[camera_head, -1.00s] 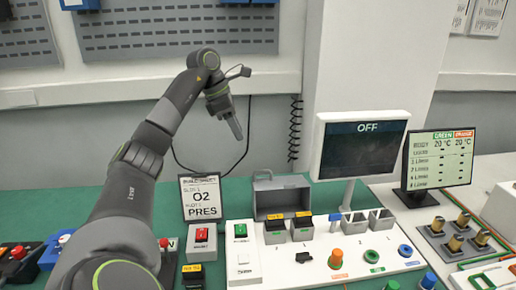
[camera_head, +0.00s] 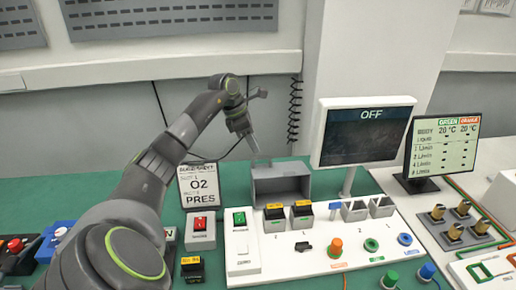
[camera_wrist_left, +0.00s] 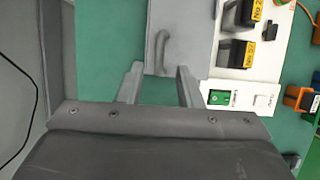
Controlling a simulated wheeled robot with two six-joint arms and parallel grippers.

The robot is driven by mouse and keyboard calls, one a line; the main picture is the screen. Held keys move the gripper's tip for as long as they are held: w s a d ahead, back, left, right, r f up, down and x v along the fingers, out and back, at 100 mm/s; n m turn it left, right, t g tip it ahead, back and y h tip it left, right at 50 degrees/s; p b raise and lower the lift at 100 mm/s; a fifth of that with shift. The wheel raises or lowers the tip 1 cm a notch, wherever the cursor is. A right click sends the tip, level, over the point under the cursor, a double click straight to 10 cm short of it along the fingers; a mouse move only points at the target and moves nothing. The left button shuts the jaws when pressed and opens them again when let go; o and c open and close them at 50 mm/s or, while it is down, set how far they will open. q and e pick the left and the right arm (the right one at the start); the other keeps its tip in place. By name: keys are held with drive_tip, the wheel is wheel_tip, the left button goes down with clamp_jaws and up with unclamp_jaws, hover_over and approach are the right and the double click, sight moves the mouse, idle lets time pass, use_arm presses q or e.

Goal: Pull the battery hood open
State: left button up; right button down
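The grey battery hood (camera_head: 281,184) stands at the back edge of the white panel, behind two black blocks with yellow labels. My left gripper (camera_head: 256,156) points down just above and behind the hood's back left corner. In the left wrist view the hood's grey surface (camera_wrist_left: 186,18) carries a curved handle (camera_wrist_left: 162,50). The open fingers of my left gripper (camera_wrist_left: 158,80) lie on either side of the handle's near end, and nothing shows gripped between them. In the head view the handle is not clear. My right gripper is not in view.
A screen reading OFF (camera_head: 361,134) stands to the right. The white panel (camera_head: 330,262) in front holds knobs and switches. Green tabletop (camera_head: 110,187) is free at the left.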

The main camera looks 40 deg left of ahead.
use_arm(q)
drive_tip(key=shift+p+x, duration=0.4)
drive_tip(key=shift+x, duration=1.9)
drive_tip(key=shift+r, duration=0.1)
clamp_jaws()
